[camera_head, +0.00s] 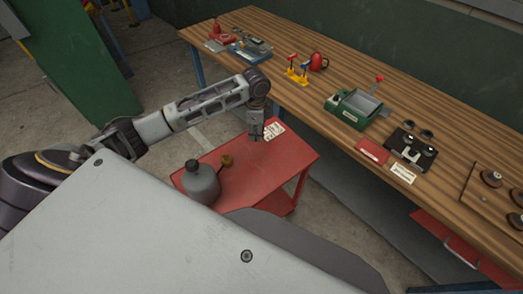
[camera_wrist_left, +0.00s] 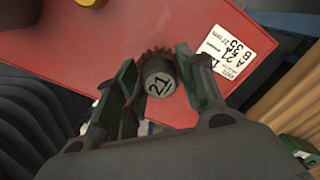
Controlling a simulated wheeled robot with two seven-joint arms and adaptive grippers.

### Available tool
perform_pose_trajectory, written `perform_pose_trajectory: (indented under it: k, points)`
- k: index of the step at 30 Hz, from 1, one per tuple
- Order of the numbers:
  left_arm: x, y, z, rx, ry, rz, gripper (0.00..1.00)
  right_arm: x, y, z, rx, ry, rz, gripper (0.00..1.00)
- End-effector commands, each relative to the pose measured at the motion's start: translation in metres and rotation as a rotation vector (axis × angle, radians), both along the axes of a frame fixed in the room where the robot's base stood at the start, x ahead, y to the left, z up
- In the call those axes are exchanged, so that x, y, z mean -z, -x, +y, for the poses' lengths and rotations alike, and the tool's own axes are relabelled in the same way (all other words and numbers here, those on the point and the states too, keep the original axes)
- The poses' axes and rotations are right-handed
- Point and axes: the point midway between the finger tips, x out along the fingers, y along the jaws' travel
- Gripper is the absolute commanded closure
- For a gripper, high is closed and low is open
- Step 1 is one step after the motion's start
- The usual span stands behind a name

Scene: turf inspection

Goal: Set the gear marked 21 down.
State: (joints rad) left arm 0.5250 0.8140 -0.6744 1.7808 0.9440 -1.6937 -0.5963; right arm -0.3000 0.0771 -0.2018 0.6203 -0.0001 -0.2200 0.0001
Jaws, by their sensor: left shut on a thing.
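The gear marked 21 (camera_wrist_left: 160,82) shows in the left wrist view, a brown toothed wheel with a grey hub that bears the number. My left gripper (camera_wrist_left: 157,88) is shut on it, with one green-edged finger on each side of the hub. In the head view my left gripper (camera_head: 257,134) hangs over the red cart top (camera_head: 290,160), near its back edge. The gear cannot be made out there. Whether it touches the cart top is not clear. My right gripper does not show.
A white printed card (camera_wrist_left: 231,53) lies on the red top beside the gear. A grey canister (camera_head: 201,183) and a small brass-coloured piece (camera_head: 227,160) stand on the cart's left part. The wooden workbench (camera_head: 330,91), with several tools and fixtures, runs behind the cart.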

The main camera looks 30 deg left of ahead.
Motion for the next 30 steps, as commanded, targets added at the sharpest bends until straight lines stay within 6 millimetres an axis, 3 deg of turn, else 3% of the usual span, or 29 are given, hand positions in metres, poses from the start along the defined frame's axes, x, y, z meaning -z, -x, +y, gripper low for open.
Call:
perform_pose_trajectory:
  k: [13, 24, 30]
  points:
    - [0.004, 0.000, 0.000, -0.001, 0.001, 0.001, 0.84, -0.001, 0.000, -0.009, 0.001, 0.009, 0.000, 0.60]
    - [0.049, 0.001, 0.000, -0.002, 0.000, 0.002, 0.84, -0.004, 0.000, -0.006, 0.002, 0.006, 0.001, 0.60]
    - [0.062, 0.000, 0.000, -0.001, 0.000, -0.001, 0.84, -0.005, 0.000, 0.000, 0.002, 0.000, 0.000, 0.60]
